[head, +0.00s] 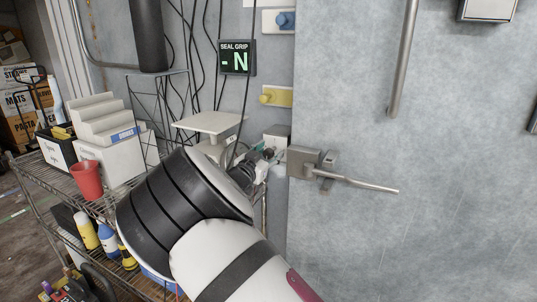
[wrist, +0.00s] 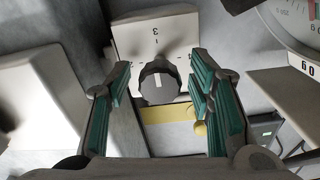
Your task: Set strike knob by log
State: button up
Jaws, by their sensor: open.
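A dark round knob (wrist: 159,83) with a white pointer line sits on a pale box (wrist: 180,32) in the wrist view. The pointer stands about upright, toward a mark and the numeral 3 on the box. My gripper (wrist: 160,68) is open, its green-padded fingers on either side of the knob, with gaps visible. In the head view my gripper (head: 258,163) is beside the pale box (head: 277,135) left of the door handle (head: 345,181); the knob is hidden there. I cannot identify a log. A wall display (head: 237,58) reads "SEAL GRIP" and "- N".
A dial scale (wrist: 300,25) is close at the right of the wrist view. Its pan (head: 210,123) is behind my arm. A wire shelf (head: 45,180) holds a red cup (head: 87,180) and bottles. A yellow plate (head: 285,97) with a knob is above.

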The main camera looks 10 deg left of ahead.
grip_shut()
jog(key=shift+m, duration=0.3)
jog(key=m+b, duration=0.1)
jog(key=m, duration=0.2)
jog(key=shift+f+m, duration=0.1)
jog(key=shift+m, duration=0.3)
jog(key=m+b, duration=0.2)
jog(key=m, duration=0.2)
jog(key=shift+d+m, duration=0.1)
jog(key=shift+m, duration=0.2)
jog(key=m+b, duration=0.3)
jog(key=m, duration=0.1)
jog(key=shift+f, duration=0.1)
jog(key=m+b, duration=0.4)
jog(key=shift+m, duration=0.4)
